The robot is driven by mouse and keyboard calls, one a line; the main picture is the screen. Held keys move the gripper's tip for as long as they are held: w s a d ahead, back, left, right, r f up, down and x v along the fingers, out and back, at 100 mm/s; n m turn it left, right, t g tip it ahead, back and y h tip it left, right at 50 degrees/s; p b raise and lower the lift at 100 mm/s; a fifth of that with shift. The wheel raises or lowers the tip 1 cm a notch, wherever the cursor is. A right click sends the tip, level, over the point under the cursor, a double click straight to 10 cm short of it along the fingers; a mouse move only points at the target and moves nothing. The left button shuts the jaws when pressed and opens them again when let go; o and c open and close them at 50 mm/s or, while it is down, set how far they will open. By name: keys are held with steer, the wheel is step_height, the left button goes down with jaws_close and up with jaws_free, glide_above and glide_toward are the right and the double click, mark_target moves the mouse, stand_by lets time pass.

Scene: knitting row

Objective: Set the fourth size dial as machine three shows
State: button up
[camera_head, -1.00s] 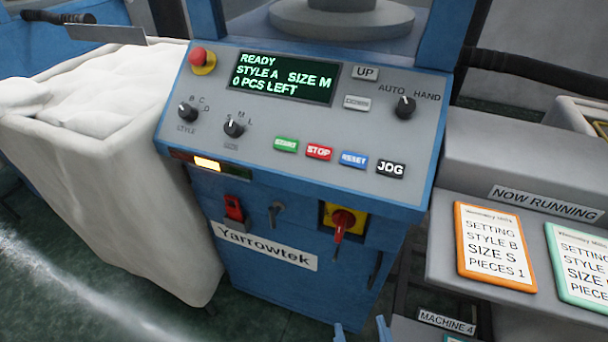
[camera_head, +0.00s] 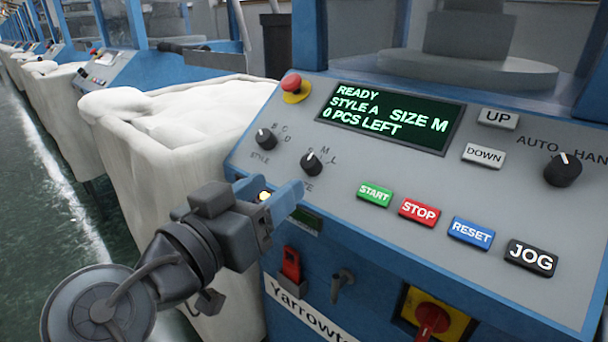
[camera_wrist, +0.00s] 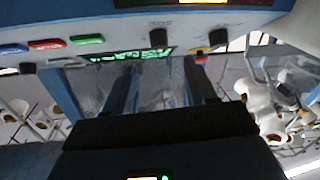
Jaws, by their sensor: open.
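The size dial (camera_head: 311,162) is a black knob with a white pointer on the grey panel, right of the style dial (camera_head: 265,138). It also shows in the wrist view (camera_wrist: 158,38), upside down. The green display (camera_head: 391,118) reads READY, STYLE A, SIZE M, 0 PCS LEFT. My gripper (camera_head: 272,197) is open, its blue fingers in front of the panel's lower left edge, below and left of the size dial. It appears apart from the dial, and nothing shows between its fingers. Part of the dial's lower label is hidden. I cannot identify machine three's setting here.
The red emergency button (camera_head: 292,84) sits above the style dial. START (camera_head: 375,194), STOP (camera_head: 419,212), RESET (camera_head: 471,233) and JOG (camera_head: 531,257) run along the panel. A white fabric-filled bin (camera_head: 170,140) stands left. A red-yellow switch (camera_head: 430,318) is below.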

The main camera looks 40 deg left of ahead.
mark_target(309, 163)
steer(key=w, duration=0.7)
steer(key=shift+w+a, duration=0.25)
steer(key=shift+w, duration=0.05)
steer(key=shift+c, duration=0.2)
jaws_close()
